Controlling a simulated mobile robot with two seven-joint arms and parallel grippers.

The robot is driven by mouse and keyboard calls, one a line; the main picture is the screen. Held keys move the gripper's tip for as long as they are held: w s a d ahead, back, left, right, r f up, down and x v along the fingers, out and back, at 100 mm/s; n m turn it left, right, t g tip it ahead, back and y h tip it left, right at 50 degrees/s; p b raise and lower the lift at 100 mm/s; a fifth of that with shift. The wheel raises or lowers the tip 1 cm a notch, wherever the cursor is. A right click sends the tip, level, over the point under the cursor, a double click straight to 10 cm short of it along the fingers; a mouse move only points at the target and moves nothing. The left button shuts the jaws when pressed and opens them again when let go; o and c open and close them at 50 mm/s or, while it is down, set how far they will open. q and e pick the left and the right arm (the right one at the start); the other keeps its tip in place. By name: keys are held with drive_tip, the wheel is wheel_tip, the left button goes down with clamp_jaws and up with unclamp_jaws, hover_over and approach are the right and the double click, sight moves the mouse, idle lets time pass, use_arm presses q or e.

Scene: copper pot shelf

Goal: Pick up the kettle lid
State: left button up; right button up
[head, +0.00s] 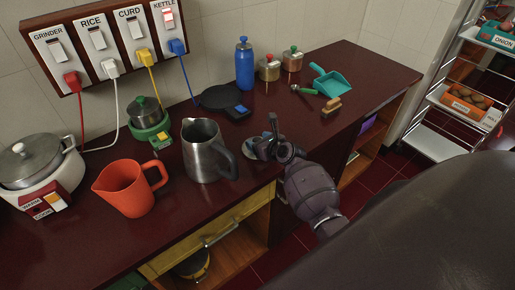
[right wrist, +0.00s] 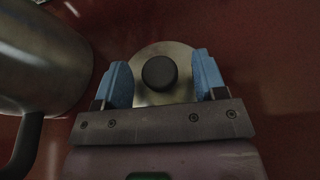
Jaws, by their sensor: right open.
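The kettle lid is a round metal disc (right wrist: 160,95) with a black knob, lying on the dark red counter in the right wrist view. My right gripper (right wrist: 163,85) is open, with one blue-padded finger on each side of the knob, over or beside the disc's left and right edges. I cannot tell whether the fingers touch the lid. In the head view my right gripper (head: 262,147) is low over the counter and largely hides the lid. The steel kettle (head: 203,152) stands lidless just left of the gripper, its handle towards it. My left gripper is not in view.
An orange jug (head: 128,188), a rice cooker (head: 38,172) and a small green appliance (head: 148,120) stand left. Behind are a black round base (head: 220,97), a blue bottle (head: 244,63) and two jars. A teal dustpan (head: 331,82) and brush (head: 331,106) lie right.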

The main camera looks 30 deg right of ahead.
drive_tip(key=c, duration=1)
